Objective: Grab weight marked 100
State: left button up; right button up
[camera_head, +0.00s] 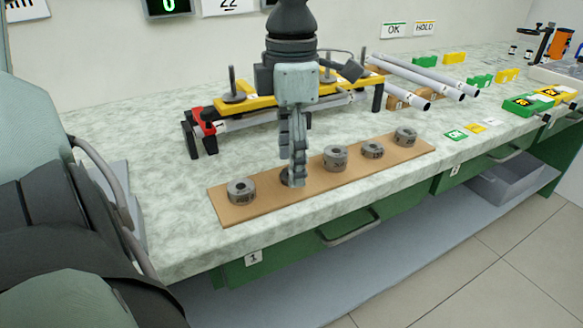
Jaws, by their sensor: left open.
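Several round grey metal weights stand in a row on a brown board (262,204) on the bench. One weight (242,191) is at the left end, then a mostly hidden one (286,178) under my gripper. Further right are a third weight (335,158), a smaller weight (372,151) and one at the right end (405,137). Their markings are too small to read surely. My left gripper (297,178) points down, open, at the second weight. Its fingers hide much of that weight, and I cannot tell whether they touch it. My right gripper is out of view.
Behind the board stands a yellow-topped rack (262,103) with upright pegs. Grey rods (425,75) lie at the back right. Green and yellow blocks (530,104) are at the far right. Green drawers (290,258) are below the bench's front edge.

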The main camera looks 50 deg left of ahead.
pick_arm(q)
jog(key=shift+f, duration=0.75)
grip_shut()
jog(key=shift+r, duration=0.15)
